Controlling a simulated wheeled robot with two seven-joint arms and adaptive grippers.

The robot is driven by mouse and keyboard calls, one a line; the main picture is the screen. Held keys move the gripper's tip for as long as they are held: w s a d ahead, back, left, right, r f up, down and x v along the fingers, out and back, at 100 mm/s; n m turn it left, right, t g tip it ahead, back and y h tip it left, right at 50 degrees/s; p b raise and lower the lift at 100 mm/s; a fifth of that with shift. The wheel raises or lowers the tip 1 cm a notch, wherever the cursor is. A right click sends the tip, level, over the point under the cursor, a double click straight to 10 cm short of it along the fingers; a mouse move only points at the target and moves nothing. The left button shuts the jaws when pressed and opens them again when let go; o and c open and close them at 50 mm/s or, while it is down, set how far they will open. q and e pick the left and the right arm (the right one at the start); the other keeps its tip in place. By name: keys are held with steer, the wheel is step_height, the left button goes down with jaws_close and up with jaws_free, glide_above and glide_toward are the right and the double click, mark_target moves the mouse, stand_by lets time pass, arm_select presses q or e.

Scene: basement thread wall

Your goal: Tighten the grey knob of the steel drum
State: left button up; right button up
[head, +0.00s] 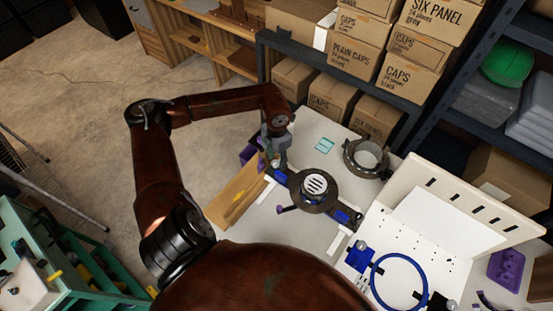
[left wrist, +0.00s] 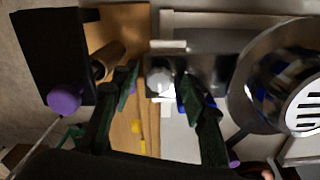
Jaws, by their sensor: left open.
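The steel drum (head: 325,203) stands on the pale worktop, with a white slotted disc inside its dark ring. In the left wrist view its shiny curved wall (left wrist: 243,88) fills the right side. A pale grey knob (left wrist: 160,83) shows in the left wrist view on a dark metal piece left of the drum. My left gripper (head: 274,160) is at the left side of the drum in the head view. In the left wrist view its two dark fingers (left wrist: 160,95) stand apart, with the grey knob showing between them. I cannot tell if either finger touches it. My right gripper is not in view.
A wooden board (head: 238,194) and a purple-knobbed black block (left wrist: 64,101) lie left of the drum. Another metal ring (head: 366,158) stands behind it, near a teal card (head: 324,146). A white pegboard stand (head: 445,220) and a blue hoop (head: 399,282) are to the right. Boxed shelves stand behind.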

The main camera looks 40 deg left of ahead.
mark_target(276, 162)
arm_select(q)
step_height(276, 162, up, 12)
stand_by(0.6)
stand_by(0.5)
